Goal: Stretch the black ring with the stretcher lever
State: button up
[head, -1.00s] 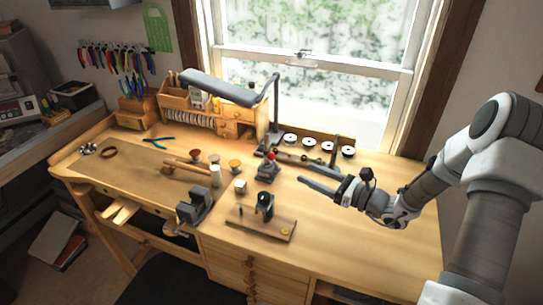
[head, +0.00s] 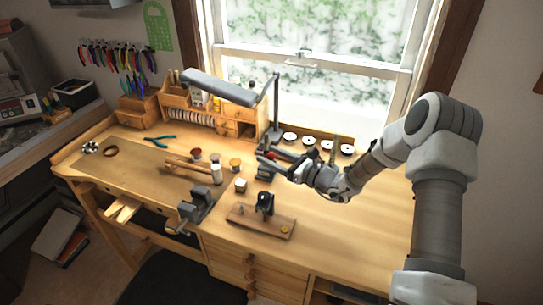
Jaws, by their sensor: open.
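A small dark device with a red-tipped lever (head: 271,155), which looks like the stretcher, stands on the workbench in front of the lamp post. Its dark base (head: 266,173) shows just below my gripper. My gripper (head: 278,167) is open, with its fingers pointing left at the red tip. The fingertips overlap the red tip in this view. I cannot tell whether they touch it or are around it. I cannot make out the black ring at this size.
A wooden board (head: 246,222) with a black upright tool (head: 265,203) stands at the front. A vise (head: 198,205) is at the front edge, with small pots (head: 235,165) behind. Spools (head: 326,146) line the window side. The bench's right part is clear.

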jog(key=shift+c, duration=0.2)
grip_shut()
dwell(1.1)
